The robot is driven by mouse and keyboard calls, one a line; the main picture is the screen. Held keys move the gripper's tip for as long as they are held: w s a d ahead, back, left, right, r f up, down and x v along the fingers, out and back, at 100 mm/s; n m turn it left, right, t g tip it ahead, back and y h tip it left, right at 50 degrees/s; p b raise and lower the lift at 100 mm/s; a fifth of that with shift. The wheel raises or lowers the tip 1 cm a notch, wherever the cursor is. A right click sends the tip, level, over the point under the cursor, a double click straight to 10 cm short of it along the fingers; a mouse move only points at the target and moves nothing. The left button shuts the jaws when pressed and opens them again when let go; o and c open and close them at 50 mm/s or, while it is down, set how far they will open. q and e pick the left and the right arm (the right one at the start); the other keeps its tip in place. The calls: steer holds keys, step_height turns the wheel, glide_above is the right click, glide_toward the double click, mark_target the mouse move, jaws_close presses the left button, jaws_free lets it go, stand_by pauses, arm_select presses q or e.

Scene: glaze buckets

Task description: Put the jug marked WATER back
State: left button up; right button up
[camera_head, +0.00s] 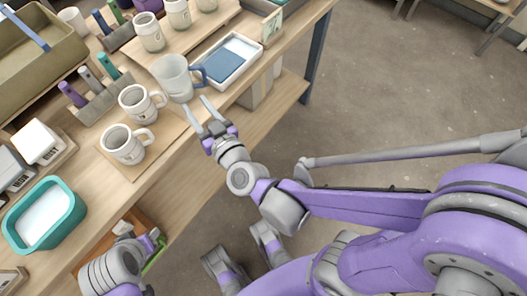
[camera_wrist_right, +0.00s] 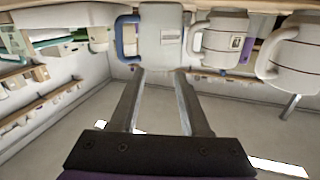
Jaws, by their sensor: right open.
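A pale grey jug with a blue handle (camera_head: 172,80) stands upright at the front edge of the table, beside a blue-and-white tray. In the right wrist view, which is upside down, the jug (camera_wrist_right: 160,38) has a small label too small to read, so I cannot confirm WATER. My right gripper (camera_head: 197,103) is open and empty in front of the jug; in the wrist view the fingertips (camera_wrist_right: 160,74) point at its body, and I cannot tell if they touch. My left gripper (camera_head: 150,243) is low at the table's front edge, its fingers largely hidden.
Two pale mugs (camera_head: 138,103) (camera_head: 124,146) stand on a wooden board left of the jug. The blue-and-white tray (camera_head: 252,48) lies to its right. A teal tub (camera_head: 68,232) is at lower left. Several pale jars stand behind.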

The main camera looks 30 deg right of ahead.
steer(key=s+d+f+g, duration=0.4)
steer(key=s+f+g, duration=0.1)
steer(key=s, duration=0.4)
steer(key=s+d+f+g+h, duration=0.1)
steer(key=s+d+f+g, duration=0.4)
steer(key=s+g, duration=0.3)
steer(key=shift+s+f, duration=0.5)
steer(key=shift+f, duration=0.3)
